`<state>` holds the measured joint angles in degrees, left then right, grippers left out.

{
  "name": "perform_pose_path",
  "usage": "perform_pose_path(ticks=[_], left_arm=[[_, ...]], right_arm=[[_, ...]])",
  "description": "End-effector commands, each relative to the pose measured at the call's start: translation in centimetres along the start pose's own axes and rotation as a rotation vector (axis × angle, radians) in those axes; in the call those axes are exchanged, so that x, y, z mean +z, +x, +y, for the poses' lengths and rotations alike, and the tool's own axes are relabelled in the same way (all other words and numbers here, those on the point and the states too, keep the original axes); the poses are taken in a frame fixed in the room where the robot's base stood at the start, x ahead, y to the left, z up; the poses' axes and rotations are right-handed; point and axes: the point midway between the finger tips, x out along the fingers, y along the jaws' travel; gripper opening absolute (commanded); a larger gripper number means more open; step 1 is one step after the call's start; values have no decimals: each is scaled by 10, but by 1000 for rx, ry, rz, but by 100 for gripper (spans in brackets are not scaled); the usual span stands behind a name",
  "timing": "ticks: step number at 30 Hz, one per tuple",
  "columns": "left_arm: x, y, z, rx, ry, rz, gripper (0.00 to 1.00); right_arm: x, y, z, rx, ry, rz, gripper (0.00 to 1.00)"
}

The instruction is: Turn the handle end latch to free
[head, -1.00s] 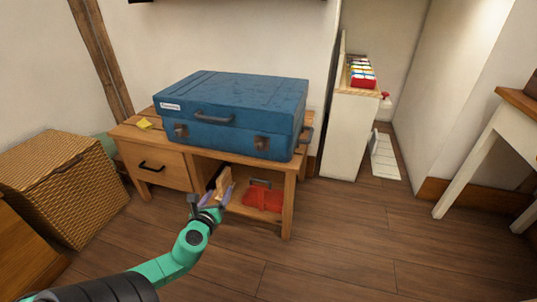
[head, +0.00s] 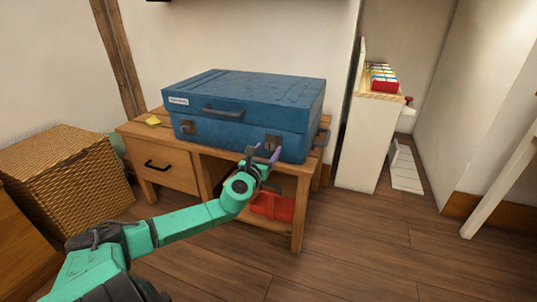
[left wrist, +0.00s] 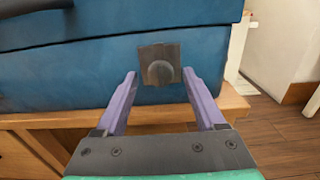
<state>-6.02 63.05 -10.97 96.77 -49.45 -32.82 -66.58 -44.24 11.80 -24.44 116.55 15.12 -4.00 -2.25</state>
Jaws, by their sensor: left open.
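A closed blue case (head: 240,92) lies flat on a wooden bench. Its front has a dark handle (head: 222,113), a left latch (head: 188,127) and a right latch (head: 272,142). In the left wrist view the latch ahead is a dark square plate with a round knob (left wrist: 159,65). My left gripper (head: 263,152) is open and empty in front of the right latch. Its purple fingers point at the case, one on each side of the latch; contact cannot be told. My right gripper is not in view.
The wooden bench (head: 128,128) has a drawer (head: 162,168) and an open shelf holding a red item (head: 273,206). A yellow item (head: 153,121) lies on its top. A wicker basket (head: 75,175) stands left, a white cabinet (head: 365,150) right. The floor in front is clear.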

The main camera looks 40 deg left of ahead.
Motion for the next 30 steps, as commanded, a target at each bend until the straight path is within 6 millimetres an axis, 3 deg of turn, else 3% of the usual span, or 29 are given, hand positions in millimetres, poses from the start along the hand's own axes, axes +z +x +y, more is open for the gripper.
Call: perform_pose_path(ticks=[11,17,30], left_arm=[[0,9,-1,-2,-1,0,72],[0,9,-1,-2,-1,0,0],[1,9,-1,-2,-65,0,0]], right_arm=[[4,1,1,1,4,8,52],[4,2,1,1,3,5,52],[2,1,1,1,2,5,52]])
